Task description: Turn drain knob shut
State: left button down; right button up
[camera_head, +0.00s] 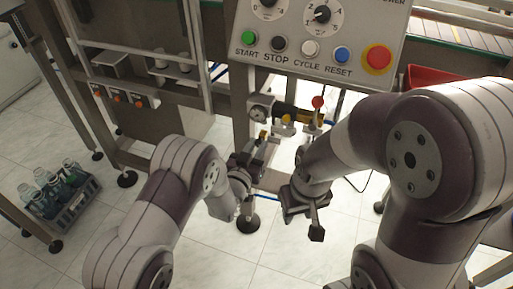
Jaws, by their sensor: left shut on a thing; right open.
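An air unit with a round gauge (258,114) and a yellow-and-black body is mounted on the machine frame below the control panel. My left gripper (265,140) is at the underside of this unit, shut on a small part there, which appears to be the drain knob. The fingers hide most of the knob, so I cannot tell how far it is turned. My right gripper (306,214) is open and empty, pointing down in front of the frame, to the right of my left gripper and apart from the unit.
The control panel (330,85) with coloured buttons hangs above. A red-topped valve (318,102) stands right of the air unit. A grey crate of bottles (74,201) is at the lower left. A red bin (432,76) is at the right. White tiled floor is clear below.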

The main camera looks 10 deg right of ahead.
pick_arm(q)
jog(key=n, duration=0.3)
jog(key=shift+n+b, duration=0.3)
jog(key=shift+n, duration=0.1)
jog(key=n, duration=0.4)
jog(key=shift+f+n+b, duration=0.1)
jog(key=shift+n+b, duration=0.2)
jog(key=n, duration=0.3)
jog(key=shift+n, duration=0.3)
jog(key=shift+n+t+b, duration=0.3)
jog(key=shift+n+b, duration=0.05)
jog(key=shift+n, duration=1.55)
jog(key=c, duration=0.9)
grip_release()
